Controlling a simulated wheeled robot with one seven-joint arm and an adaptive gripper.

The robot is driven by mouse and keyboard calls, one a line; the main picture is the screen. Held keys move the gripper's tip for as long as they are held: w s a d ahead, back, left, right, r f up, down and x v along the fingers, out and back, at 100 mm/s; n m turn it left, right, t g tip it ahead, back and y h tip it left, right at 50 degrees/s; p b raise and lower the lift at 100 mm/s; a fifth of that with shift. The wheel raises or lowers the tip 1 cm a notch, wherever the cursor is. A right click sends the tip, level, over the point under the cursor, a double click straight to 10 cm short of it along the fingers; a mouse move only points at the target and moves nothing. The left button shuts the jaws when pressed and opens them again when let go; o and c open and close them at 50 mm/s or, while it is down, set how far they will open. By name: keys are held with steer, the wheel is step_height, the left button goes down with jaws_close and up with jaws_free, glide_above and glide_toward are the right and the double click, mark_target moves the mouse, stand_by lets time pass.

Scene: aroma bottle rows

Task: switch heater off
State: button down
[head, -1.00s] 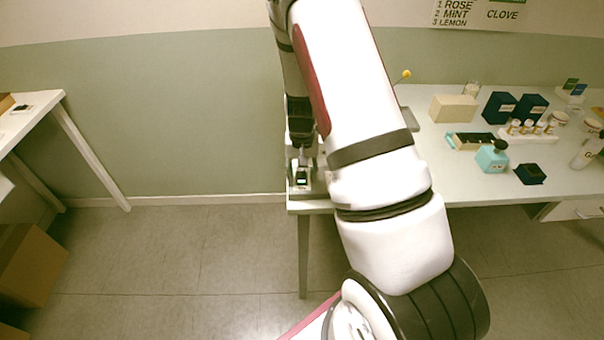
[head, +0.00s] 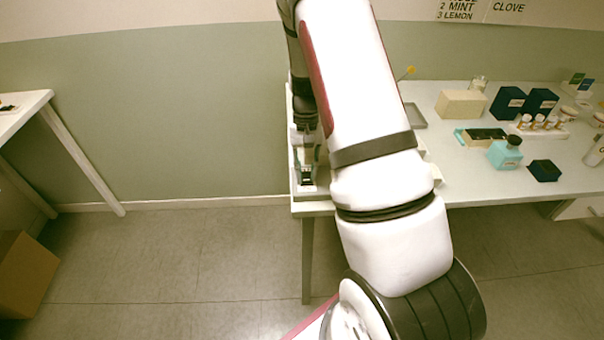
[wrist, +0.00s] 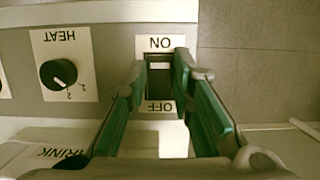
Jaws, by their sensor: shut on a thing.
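The heater's switch (wrist: 159,86) is a dark rocker in a black frame, with an ON label above it and an OFF label below it as the wrist view shows them, both upside down. A pale strip shows across the rocker. My gripper (wrist: 161,70) has its two green-lined fingers on either side of the switch, shut on it. In the head view the switch panel (head: 306,178) shows small at the table's left end, below my gripper (head: 307,155). My arm hides much of the heater there.
A black HEAT knob (wrist: 58,75) is left of the switch in the wrist view. Floor is open in front.

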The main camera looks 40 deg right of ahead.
stand_by(0.3)
steer(key=c, duration=1.4)
jaws_free()
steer(key=shift+w+r, duration=0.1)
steer(key=v, duration=1.1)
steer(key=shift+w+r, duration=0.15)
steer(key=shift+r, duration=0.2)
steer(key=shift+d, duration=0.1)
